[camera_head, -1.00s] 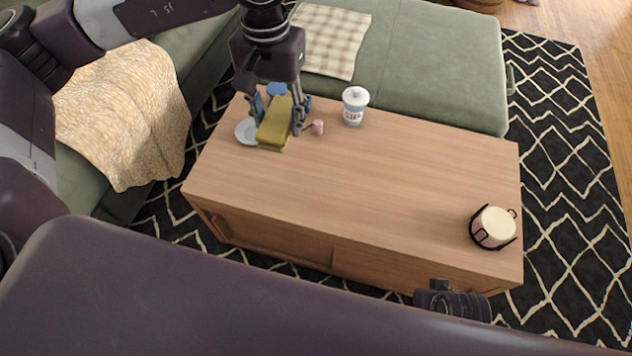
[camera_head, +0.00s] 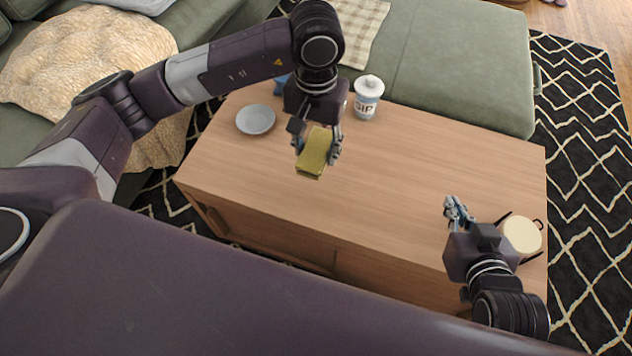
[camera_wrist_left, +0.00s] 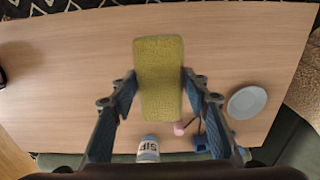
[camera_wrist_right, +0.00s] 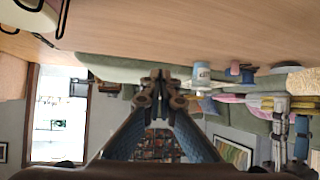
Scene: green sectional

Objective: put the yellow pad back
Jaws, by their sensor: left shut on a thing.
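The yellow pad (camera_head: 314,150) is a thick olive-yellow block held above the wooden coffee table (camera_head: 400,180). My left gripper (camera_head: 318,146) is shut on it, one finger on each side. The left wrist view shows the pad (camera_wrist_left: 158,60) between both fingers, with its lower side hidden. A pale plate (camera_head: 255,119) lies at the table's far left, to the left of the pad and apart from it. My right gripper (camera_head: 458,210) is near the table's right front. Its fingers look drawn together with nothing between them in the right wrist view (camera_wrist_right: 161,80).
A lettered jar with a white lid (camera_head: 367,98) stands at the table's back edge. A cream-topped container in a black holder (camera_head: 522,236) stands beside my right gripper. Small pink (camera_wrist_left: 179,128) and blue (camera_wrist_left: 200,143) items lie near the jar. The table's middle is clear.

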